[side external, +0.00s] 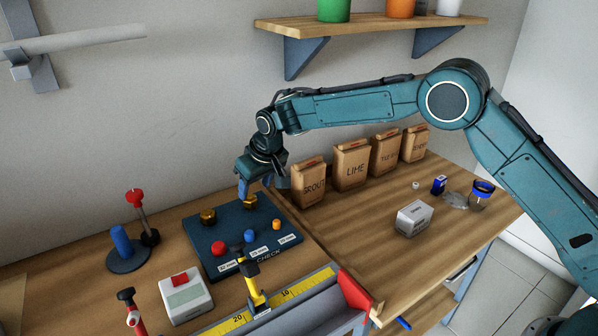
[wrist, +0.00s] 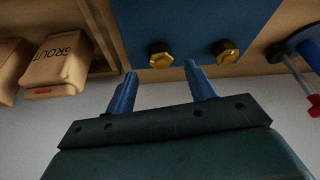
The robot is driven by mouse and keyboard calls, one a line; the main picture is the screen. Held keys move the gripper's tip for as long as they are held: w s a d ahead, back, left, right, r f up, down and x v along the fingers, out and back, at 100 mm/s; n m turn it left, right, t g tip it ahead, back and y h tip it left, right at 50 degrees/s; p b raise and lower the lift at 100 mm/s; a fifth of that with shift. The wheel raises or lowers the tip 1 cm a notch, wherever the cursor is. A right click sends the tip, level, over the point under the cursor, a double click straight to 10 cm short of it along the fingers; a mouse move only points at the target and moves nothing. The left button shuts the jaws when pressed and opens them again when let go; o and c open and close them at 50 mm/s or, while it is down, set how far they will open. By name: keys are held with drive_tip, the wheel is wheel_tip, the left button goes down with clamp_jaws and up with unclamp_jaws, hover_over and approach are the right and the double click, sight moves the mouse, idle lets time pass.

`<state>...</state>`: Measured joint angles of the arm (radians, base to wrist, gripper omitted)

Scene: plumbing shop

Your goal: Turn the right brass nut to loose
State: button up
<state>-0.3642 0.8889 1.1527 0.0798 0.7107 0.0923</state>
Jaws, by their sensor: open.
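The right brass nut (side external: 250,202) is on the back edge area of the dark blue board (side external: 203,246). It also shows in the wrist view (wrist: 160,56), just beyond and roughly between my fingertips. My gripper (side external: 252,188) is above this nut with its blue fingers pointing down. In the wrist view my gripper (wrist: 161,70) is open and empty, the fingers spread wider than the nut; I cannot tell whether either touches it. The left brass nut (side external: 208,216) is on the same board, and in the wrist view it appears to the right (wrist: 226,51).
Paper bags, with the GROUT bag (side external: 308,182) nearest, stand right of the board. Red, blue and orange knobs and a yellow-black tool (side external: 252,277) are at its front. A blue-and-red stand (side external: 123,247) is at left. The wooden table's right part (side external: 365,240) has free room.

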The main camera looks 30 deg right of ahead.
sight(252, 199)
drive_tip(key=shift+x, duration=2.5)
drive_tip(key=c, duration=1)
